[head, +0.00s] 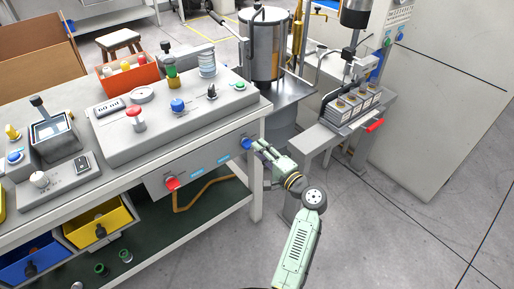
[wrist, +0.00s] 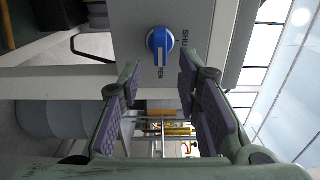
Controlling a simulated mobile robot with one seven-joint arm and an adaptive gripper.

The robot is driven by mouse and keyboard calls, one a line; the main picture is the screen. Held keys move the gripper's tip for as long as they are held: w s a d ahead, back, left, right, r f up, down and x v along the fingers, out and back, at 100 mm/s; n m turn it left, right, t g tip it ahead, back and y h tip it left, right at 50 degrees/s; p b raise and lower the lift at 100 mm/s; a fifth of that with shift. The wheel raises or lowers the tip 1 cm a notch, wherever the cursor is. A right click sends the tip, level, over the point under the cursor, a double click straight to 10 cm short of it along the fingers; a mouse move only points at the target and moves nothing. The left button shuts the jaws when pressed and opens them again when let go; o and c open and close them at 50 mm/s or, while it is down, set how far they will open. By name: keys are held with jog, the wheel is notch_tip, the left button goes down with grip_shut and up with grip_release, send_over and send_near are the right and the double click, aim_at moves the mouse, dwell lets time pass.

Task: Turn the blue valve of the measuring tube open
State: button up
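My gripper (head: 261,147) is close to the knob, coming from the right in the head view. In the wrist view my gripper (wrist: 161,72) is open, with a finger to each side and the knob beyond the fingertips. I see no finger touching the knob.
A red knob (head: 171,183) sits on the same panel to the left. The metal tank (head: 263,45) stands behind the corner. A grey machine with a red handle (head: 375,125) stands to the right. The floor in front is clear.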

jog(key=v, duration=0.9)
jog(key=shift+s+d, duration=0.15)
jog(key=shift+s, duration=0.05)
